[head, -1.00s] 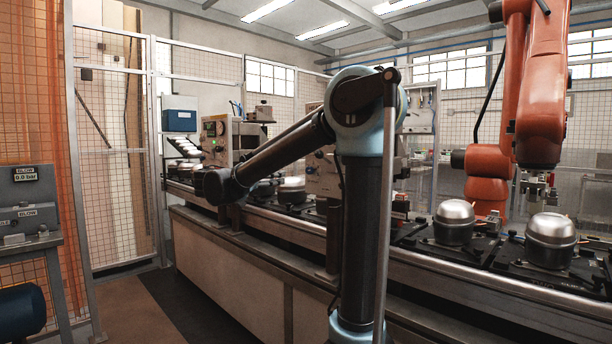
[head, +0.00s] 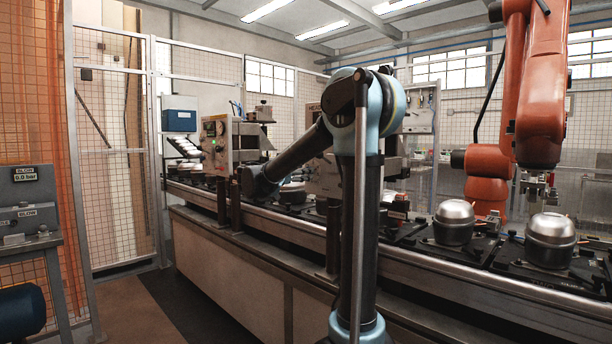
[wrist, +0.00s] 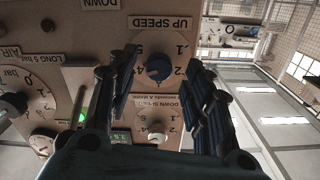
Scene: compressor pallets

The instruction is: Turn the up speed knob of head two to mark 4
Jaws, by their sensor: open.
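In the wrist view, the up speed knob (wrist: 158,68) is a dark blue round knob on a pale numbered dial, beside a plate reading UP SPEED (wrist: 160,23). Its pointer is too small to read. My gripper (wrist: 157,52) is open, with one dark finger on each side of this knob in the picture. I cannot tell whether either finger touches it. The down speed knob (wrist: 156,138) shows between the fingers, lower in the picture. In the head view the gripper is hidden behind my arm, and the head number cannot be read.
A pressure gauge (wrist: 32,95) and a dark knob (wrist: 12,105) are left of the fingers in the wrist view. In the head view, the conveyor's front rail (head: 440,262) runs before the machines. Metal compressors (head: 551,240) stand on pallets at right, below an orange robot arm (head: 540,110).

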